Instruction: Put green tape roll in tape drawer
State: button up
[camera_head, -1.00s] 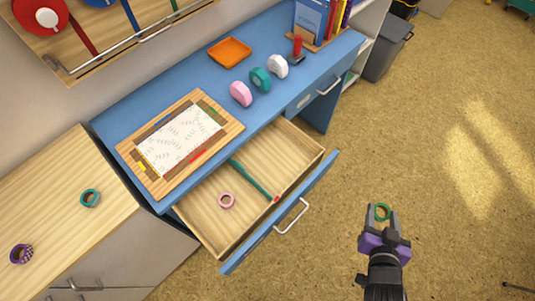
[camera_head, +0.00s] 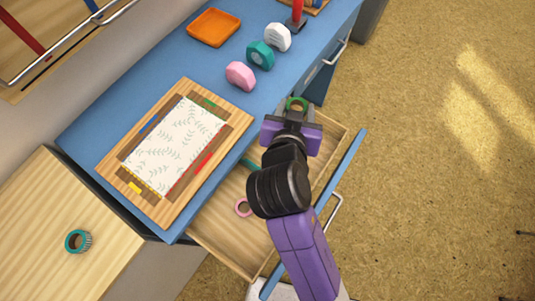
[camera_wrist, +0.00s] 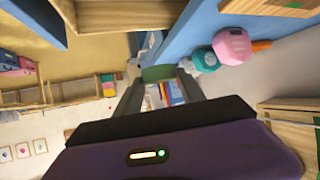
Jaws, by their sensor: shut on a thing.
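The green tape roll (camera_head: 297,104) is held in my gripper (camera_head: 294,112), which is shut on it above the far end of the open drawer. In the wrist view the green tape roll (camera_wrist: 158,73) sits between the two fingertips (camera_wrist: 160,78). The open drawer (camera_head: 215,229) extends from the blue desk and is partly covered by my arm.
The blue desk (camera_head: 110,120) carries a framed patterned sheet (camera_head: 175,145), pink (camera_head: 240,75), teal (camera_head: 260,55) and white (camera_head: 277,37) dispensers, and an orange tray (camera_head: 213,27). A teal tape roll (camera_head: 78,241) lies on the wooden cabinet. The drawer's blue front (camera_head: 345,175) stands out over open floor.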

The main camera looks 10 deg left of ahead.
notch_tip(320, 180, down, 19)
jog(key=shift+f+b, duration=0.1)
jog(key=shift+b, duration=0.95)
jog(key=shift+f, duration=0.2)
jog(key=o, duration=1.3)
jog(key=shift+r, duration=0.1)
jog(key=shift+r, duration=0.1)
jog(key=shift+s+r, duration=0.1)
jog(key=shift+s, duration=0.1)
jog(key=v, duration=1.1)
jog(key=shift+s+d+r, duration=0.1)
jog(key=shift+s+r, duration=0.05)
jog(key=shift+s, duration=0.15)
